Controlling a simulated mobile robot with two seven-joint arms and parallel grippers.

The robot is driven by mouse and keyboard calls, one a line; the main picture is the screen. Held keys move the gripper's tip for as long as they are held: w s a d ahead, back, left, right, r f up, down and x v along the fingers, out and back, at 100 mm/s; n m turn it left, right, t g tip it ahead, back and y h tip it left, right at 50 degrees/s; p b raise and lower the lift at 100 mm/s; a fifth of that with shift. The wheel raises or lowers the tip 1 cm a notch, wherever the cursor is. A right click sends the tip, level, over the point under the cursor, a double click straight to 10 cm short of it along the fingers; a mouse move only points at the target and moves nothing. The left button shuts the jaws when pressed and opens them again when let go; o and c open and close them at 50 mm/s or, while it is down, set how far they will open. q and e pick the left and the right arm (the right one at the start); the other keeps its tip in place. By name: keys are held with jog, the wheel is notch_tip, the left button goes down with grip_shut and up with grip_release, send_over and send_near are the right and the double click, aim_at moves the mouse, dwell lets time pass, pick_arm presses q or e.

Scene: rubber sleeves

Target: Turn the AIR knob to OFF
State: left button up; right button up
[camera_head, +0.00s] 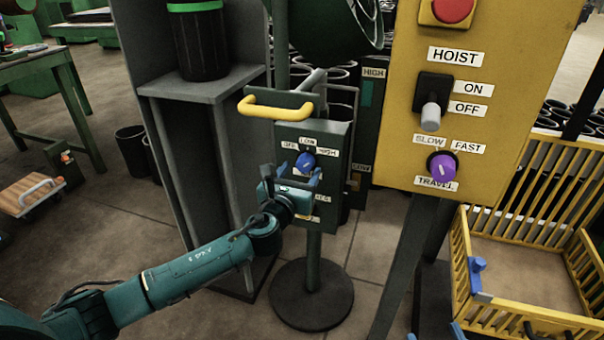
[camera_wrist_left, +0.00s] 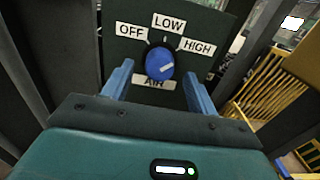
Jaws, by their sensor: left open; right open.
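The blue AIR knob (camera_head: 305,161) is on a dark green panel (camera_head: 339,139) below a yellow handle. In the left wrist view the AIR knob (camera_wrist_left: 160,64) has OFF at its left, LOW above, HIGH at its right and AIR below. My left gripper (camera_head: 293,174) is open in front of the panel. In the wrist view its blue fingers (camera_wrist_left: 157,72) are on either side of the knob, apart from it. My right gripper (camera_head: 433,334) shows only as blue tips at the bottom edge.
A yellow panel (camera_head: 466,60) at the right has a HOIST lever (camera_head: 431,116), a purple TRAVEL knob (camera_head: 442,166) and a red button (camera_head: 452,8). A yellow crate (camera_head: 480,308) stands below it. A grey shelf (camera_head: 205,85) with a black bin is left of the AIR panel.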

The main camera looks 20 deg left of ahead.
pick_arm(q)
jog(key=shift+w, duration=1.15)
jog(key=c, duration=1)
